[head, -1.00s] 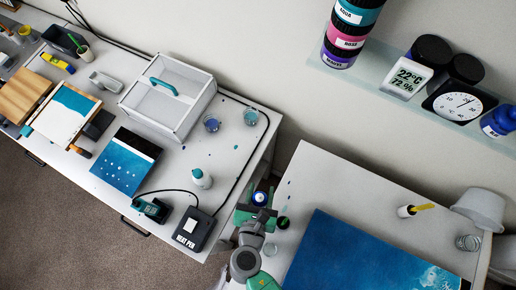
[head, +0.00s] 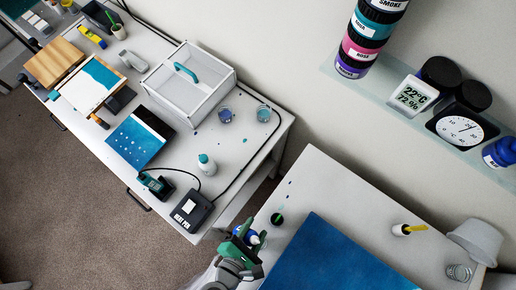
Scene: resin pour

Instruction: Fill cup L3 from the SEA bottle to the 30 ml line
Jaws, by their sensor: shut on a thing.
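My gripper (head: 250,238) is at the lower middle of the head view, at the left edge of the right-hand table. It is shut on a small white and blue bottle (head: 262,237), partly hidden by the green fingers; I cannot read its label, nor tell how far it is tilted. Two clear cups stand on the left table: one with blue contents (head: 225,115) and one with teal contents (head: 264,114). No cup label or 30 ml line is readable, so I cannot tell which cup is L3.
A dark green-black round thing (head: 277,219) lies beside my gripper. A blue panel (head: 335,258) covers much of the right table. A clear glass (head: 458,272) stands at right. The heat pen box (head: 193,211), white bottle (head: 206,165) and lidded box (head: 188,85) occupy the left table.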

